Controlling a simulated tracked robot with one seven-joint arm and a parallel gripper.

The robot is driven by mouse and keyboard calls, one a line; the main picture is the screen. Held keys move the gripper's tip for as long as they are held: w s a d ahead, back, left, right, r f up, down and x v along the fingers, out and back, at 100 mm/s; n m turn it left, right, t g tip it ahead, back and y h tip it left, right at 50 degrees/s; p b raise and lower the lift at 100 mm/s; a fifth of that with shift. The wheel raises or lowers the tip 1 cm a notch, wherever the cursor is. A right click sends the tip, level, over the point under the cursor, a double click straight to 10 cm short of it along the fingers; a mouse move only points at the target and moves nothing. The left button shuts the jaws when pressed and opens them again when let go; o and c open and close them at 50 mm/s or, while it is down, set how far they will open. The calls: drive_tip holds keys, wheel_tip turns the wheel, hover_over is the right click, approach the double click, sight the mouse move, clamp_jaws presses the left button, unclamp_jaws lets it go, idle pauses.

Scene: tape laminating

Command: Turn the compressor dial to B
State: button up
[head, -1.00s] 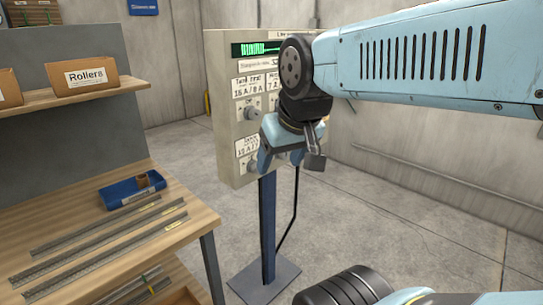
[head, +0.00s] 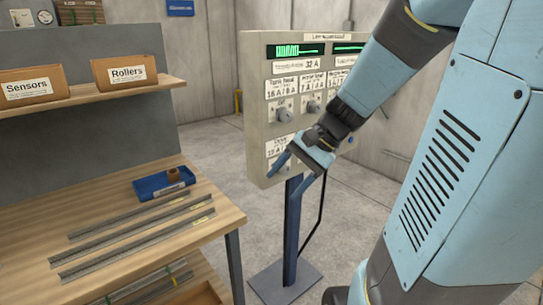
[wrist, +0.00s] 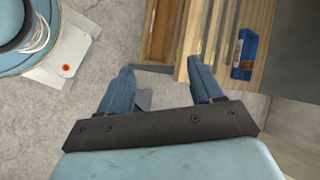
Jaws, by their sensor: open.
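The beige control panel (head: 258,110) stands on a blue post in the head view. It has green displays along its top and rows of labelled grey dials. One dial (head: 285,114) sits under a "16 A / 8 A" label, another dial (head: 313,108) is to its right. I cannot read which dial is the compressor's; my arm covers part of the lower and right side. My gripper (head: 283,182) is open and empty, pointing down by the panel's lower part, apparently on the near side. In the wrist view its spread fingers (wrist: 162,78) hold nothing; no dial shows there.
A wooden workbench (head: 130,260) at left carries a blue tray (head: 163,184) and several metal strips. Its shelf holds boxes marked Sensors (head: 33,86) and Rollers (head: 124,71). The panel's base plate (head: 285,285) rests on grey floor. Floor between bench and panel looks clear.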

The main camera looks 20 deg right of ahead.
drive_tip(key=w+d+f+m+t+y, duration=0.2)
drive_tip(key=w+d+f+m+t, duration=0.25)
drive_tip(key=w+d+m, duration=0.3)
drive_tip(key=w+d+f+m+t+y, duration=0.2)
drive_tip(key=w+d+f+m+t, duration=0.1)
drive_tip(key=w+d+m+t, duration=0.45)
drive_tip(key=d+f+m+t+h, duration=0.2)
drive_tip(key=d+f+m+h, duration=0.1)
drive_tip(key=d, duration=0.3)
drive_tip(key=d+f+m+t+h, duration=0.1)
drive_tip(key=d+f+m+h, duration=0.1)
drive_tip(key=d+m, duration=0.3)
drive_tip(key=w+a+n, duration=0.1)
drive_tip(key=w+a, duration=0.2)
drive_tip(key=w, duration=0.9)
drive_tip(key=shift+a+f, duration=0.2)
drive_tip(key=shift+a, duration=0.1)
drive_tip(key=c, duration=1)
